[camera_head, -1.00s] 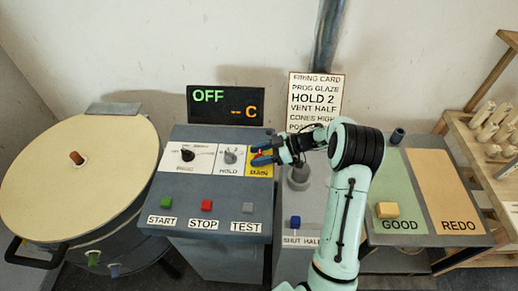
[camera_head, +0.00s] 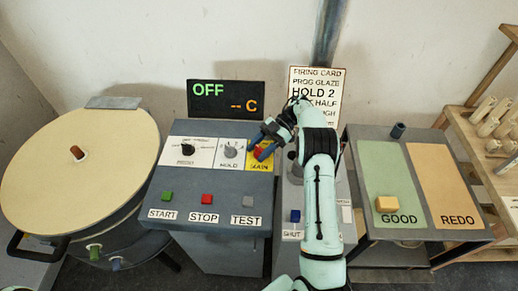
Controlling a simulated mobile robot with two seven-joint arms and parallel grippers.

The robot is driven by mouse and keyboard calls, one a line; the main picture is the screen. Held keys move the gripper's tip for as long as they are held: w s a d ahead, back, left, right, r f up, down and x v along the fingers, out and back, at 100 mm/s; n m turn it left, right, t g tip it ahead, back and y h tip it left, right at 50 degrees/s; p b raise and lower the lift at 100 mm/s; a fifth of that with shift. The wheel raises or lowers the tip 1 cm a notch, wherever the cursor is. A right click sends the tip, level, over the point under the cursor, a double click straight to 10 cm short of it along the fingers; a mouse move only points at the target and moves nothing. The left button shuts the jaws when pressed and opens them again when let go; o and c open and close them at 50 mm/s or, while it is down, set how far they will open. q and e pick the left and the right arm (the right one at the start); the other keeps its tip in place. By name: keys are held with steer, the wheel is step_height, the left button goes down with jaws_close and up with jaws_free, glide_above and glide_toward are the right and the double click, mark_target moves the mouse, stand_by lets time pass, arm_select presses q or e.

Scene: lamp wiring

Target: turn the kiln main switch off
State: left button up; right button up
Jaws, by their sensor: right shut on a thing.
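The kiln main switch is a red knob (camera_head: 259,150) on the yellow MAIN plate (camera_head: 259,166), at the right end of the control panel's top row. My right gripper (camera_head: 260,149) is at this plate from above right, its blue-tipped fingers shut on the red knob. The fingers hide much of the knob, so I cannot tell its exact angle. The display (camera_head: 226,99) behind the panel reads OFF in green and "-- C" in orange. My left gripper is not in view.
The PROG dial (camera_head: 188,149) and HOLD dial (camera_head: 230,151) sit left of the switch. START, STOP and TEST buttons (camera_head: 207,199) lie in front. The round kiln lid (camera_head: 78,170) is at left. The GOOD and REDO table (camera_head: 400,185) is at right.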

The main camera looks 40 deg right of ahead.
steer(key=shift+r, duration=0.1)
stand_by(0.4)
steer(key=o, duration=1)
steer(key=shift+c, duration=0.2)
